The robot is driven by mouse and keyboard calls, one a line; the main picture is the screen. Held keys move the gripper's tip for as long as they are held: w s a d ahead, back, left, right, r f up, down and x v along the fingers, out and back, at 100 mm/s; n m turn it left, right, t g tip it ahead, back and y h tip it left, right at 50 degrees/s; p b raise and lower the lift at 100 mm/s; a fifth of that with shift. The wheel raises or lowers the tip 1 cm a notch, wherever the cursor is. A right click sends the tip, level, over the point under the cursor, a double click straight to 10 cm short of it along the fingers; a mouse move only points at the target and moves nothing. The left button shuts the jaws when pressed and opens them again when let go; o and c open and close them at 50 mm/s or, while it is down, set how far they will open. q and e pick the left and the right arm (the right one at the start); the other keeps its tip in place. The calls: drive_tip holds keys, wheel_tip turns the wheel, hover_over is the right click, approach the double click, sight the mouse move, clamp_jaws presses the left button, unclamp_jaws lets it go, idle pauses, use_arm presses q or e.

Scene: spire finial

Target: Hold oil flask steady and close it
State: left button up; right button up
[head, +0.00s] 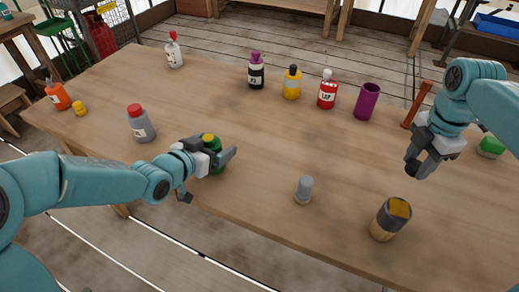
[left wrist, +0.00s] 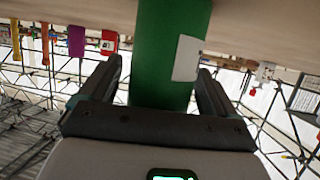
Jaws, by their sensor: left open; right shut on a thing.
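The green flask (head: 219,158) stands on the table with a yellow top (head: 208,138). I take it to be the oil flask. My left gripper (head: 226,163) is open around its body, one finger on either side. In the left wrist view the green body (left wrist: 170,50) with a white label (left wrist: 187,58) lies between the open fingers (left wrist: 160,85), with a gap at least on the left. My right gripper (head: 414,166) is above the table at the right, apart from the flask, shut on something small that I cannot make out.
A grey bottle with a red cap (head: 141,125) stands left of the flask. A grey cylinder (head: 304,190) and a dark-and-wood cup (head: 390,219) stand to its right. Several bottles and a purple cup (head: 367,101) line the back.

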use_arm(q)
drive_tip(key=shift+w+d+f, duration=0.1)
drive_tip(key=shift+w, duration=0.15)
use_arm(e)
drive_tip(key=shift+s, duration=0.1)
use_arm(q)
drive_tip(key=c, duration=1.1)
drive_tip(key=shift+c, duration=0.2)
